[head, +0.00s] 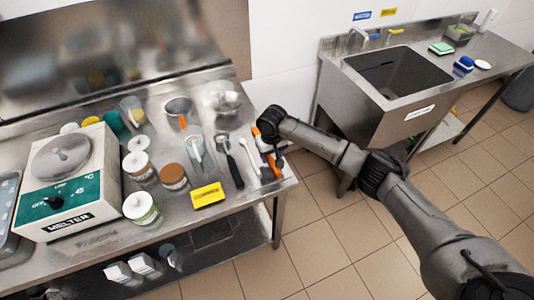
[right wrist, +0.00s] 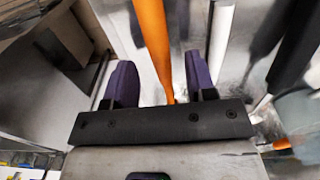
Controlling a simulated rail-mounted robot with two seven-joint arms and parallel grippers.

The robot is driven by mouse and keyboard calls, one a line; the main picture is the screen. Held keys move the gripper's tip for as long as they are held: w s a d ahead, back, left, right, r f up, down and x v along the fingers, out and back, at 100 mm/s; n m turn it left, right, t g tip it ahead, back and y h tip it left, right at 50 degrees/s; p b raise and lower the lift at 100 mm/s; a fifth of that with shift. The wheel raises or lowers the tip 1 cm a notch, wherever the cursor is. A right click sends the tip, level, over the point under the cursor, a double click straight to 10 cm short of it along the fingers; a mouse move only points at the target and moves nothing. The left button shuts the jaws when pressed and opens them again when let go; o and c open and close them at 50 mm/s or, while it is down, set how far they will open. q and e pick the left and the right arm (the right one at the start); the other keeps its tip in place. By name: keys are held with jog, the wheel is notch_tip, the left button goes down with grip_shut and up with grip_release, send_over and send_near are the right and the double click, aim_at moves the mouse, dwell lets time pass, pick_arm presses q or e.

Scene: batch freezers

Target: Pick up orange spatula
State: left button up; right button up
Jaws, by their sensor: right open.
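The orange spatula (head: 275,166) lies near the right end of the steel worktop, partly hidden under my right gripper (head: 277,152) in the head view. In the right wrist view its orange handle (right wrist: 153,38) runs lengthwise across the gap between the two purple fingers of my right gripper (right wrist: 160,82). The fingers are open, one on each side of the handle, with gaps on both sides. I cannot tell how far the handle is below the fingertips. My left gripper is not in view.
A white-handled utensil (head: 249,157) and a black-handled one (head: 232,165) lie left of the spatula. Further left are a yellow sign (head: 208,195), jars (head: 142,208) and the melter (head: 70,179). The worktop's right edge is close. A sink (head: 398,71) stands across a floor gap.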

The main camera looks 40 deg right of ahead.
jog(key=shift+f, duration=1.05)
jog(key=shift+c, duration=0.2)
grip_shut()
